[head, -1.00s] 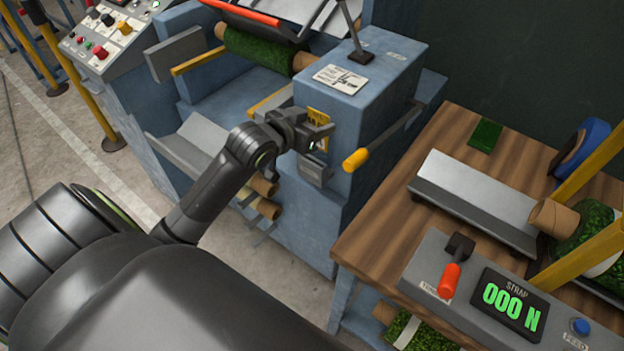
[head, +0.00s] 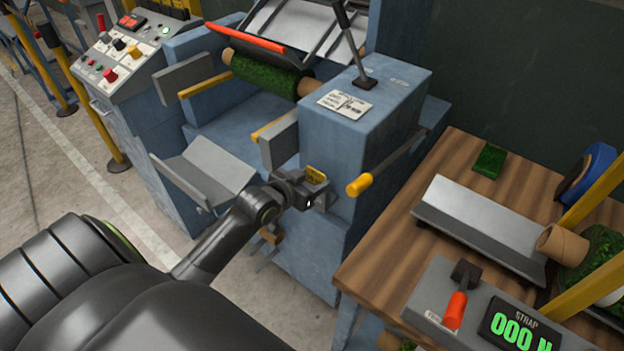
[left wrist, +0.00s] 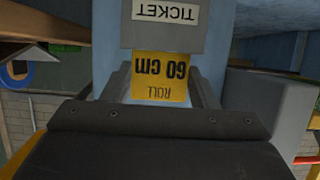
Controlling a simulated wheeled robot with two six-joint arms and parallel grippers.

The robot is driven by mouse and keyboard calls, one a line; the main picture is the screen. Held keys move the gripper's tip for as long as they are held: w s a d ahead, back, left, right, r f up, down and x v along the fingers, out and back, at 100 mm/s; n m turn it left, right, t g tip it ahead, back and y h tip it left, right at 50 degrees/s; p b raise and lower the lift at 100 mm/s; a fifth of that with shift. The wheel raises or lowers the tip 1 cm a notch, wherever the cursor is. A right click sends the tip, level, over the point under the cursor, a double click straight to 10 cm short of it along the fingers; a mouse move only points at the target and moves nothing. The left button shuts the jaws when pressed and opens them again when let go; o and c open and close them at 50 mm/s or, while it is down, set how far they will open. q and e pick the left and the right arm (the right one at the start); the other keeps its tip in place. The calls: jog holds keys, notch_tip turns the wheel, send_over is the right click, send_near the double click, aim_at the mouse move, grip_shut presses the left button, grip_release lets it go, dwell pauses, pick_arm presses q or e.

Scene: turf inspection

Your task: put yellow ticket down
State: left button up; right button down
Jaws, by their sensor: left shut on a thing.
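The yellow ticket (head: 316,176) shows at my left gripper (head: 308,194), on the side of the blue machine. In the left wrist view the ticket (left wrist: 160,77) stands upside down, reading "ROLL 60 cm", between the two fingers of my left gripper (left wrist: 160,88). The gripper is shut on it. A grey holder labelled "TICKET" (left wrist: 168,28) is right at the ticket's edge in that view. I cannot tell whether the ticket is inside the holder or only in front of it. My right gripper is not in view.
A yellow-ended lever (head: 359,185) sticks out from the blue machine (head: 335,140) just right of my left gripper. A grey tray (head: 205,170) is to its left. The wooden table (head: 390,240) with a strap device (head: 480,310) stands at the right.

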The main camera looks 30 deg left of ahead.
pick_arm(q)
jog(key=shift+f, duration=0.15)
jog(key=o, duration=0.9)
jog(key=shift+o, duration=0.2)
jog(key=shift+r, duration=0.25)
jog(key=v, duration=1.2)
